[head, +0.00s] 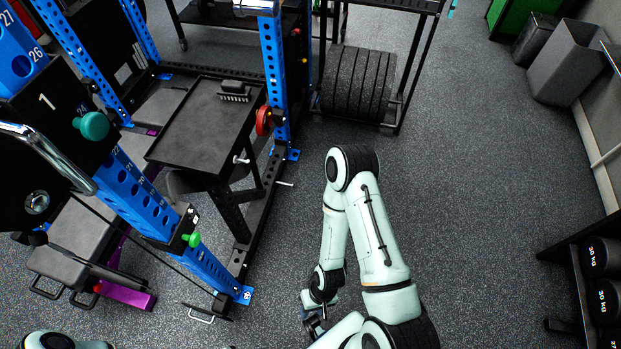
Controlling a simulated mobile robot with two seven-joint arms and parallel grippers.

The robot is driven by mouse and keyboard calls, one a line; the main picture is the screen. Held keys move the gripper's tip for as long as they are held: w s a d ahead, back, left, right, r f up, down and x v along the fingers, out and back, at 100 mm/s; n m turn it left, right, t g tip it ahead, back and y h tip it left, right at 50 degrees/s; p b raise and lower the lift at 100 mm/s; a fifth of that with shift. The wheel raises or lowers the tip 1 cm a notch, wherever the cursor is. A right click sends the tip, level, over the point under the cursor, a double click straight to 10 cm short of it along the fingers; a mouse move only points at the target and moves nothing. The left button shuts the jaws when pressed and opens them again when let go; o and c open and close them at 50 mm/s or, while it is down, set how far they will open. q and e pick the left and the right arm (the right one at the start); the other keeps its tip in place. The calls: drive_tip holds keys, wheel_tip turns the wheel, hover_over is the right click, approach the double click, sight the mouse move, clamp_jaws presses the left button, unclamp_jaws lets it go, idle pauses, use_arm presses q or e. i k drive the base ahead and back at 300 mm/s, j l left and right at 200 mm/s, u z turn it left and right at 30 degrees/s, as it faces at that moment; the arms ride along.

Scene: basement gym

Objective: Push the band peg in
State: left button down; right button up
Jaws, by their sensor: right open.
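A blue rack upright (162,210) with numbered holes stands at the left. A green-headed peg (192,239) sticks out low on it, and a larger teal knob (91,126) sits higher up, near the black plate marked 1. A pale peg (241,160) shows beside the tray and another pale pin (285,183) shows low by the rack's base rail. I cannot tell which one is the band peg, or how deep each sits. My right gripper (314,322) is open, low at the bottom centre, right of the rack and apart from these pegs. My left gripper is out of view.
A black tray table (190,135) holding a brush (234,91) stands inside the rack. Black weight plates (357,84) stand on a rack behind. A dumbbell rack (570,270) is at the right. The grey floor (470,180) between is clear.

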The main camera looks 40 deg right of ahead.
sight(292, 185)
drive_tip(key=l+z, duration=0.35)
drive_tip(key=l, duration=0.15)
drive_tip(key=i+l+z, duration=0.15)
drive_tip(key=l+z, duration=0.2)
drive_tip(key=i+l+u, duration=0.1)
drive_tip(key=u, duration=0.35)
drive_tip(key=i+l+u, duration=0.15)
drive_tip(key=u, duration=0.35)
drive_tip(key=i+l+u, duration=0.1)
drive_tip(key=u, duration=0.35)
drive_tip(key=i+l+u, duration=0.15)
drive_tip(key=l, duration=0.2)
drive_tip(key=l+u, duration=0.15)
drive_tip(key=l, duration=0.2)
drive_tip(key=i+l+u, duration=0.15)
drive_tip(key=l, duration=0.25)
drive_tip(key=i+l, duration=0.1)
drive_tip(key=l, duration=0.55)
drive_tip(key=i, duration=0.05)
